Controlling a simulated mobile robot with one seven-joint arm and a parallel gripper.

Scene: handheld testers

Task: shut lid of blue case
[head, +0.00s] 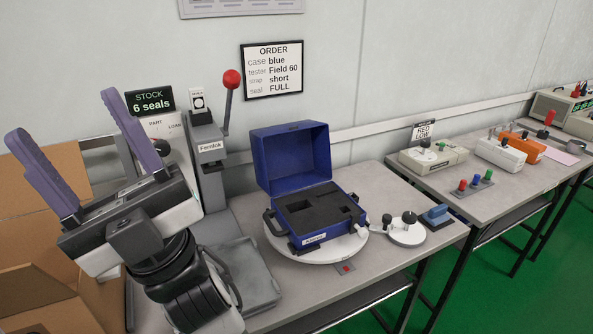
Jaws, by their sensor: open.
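The blue case (328,233) stands on a round white turntable (345,262) on the table. Its lid (291,158) is open and stands up at the back, near the wall. Dark foam (312,208) with cutouts fills the case, and no tester shows in it. A dark handle shows on its left side and a small label on its front. My gripper (70,119) is at the left of the view, raised, with its two purple fingers wide apart and nothing between them. It is well to the left of the case and does not touch it.
A grey press (207,165) with a red-knobbed lever stands left of the case, near the lid. A small white disc with black knobs (405,232) and a blue block (437,215) sit to the right. Cardboard boxes (45,290) are at the left. Testers (433,157) stand on the right-hand table.

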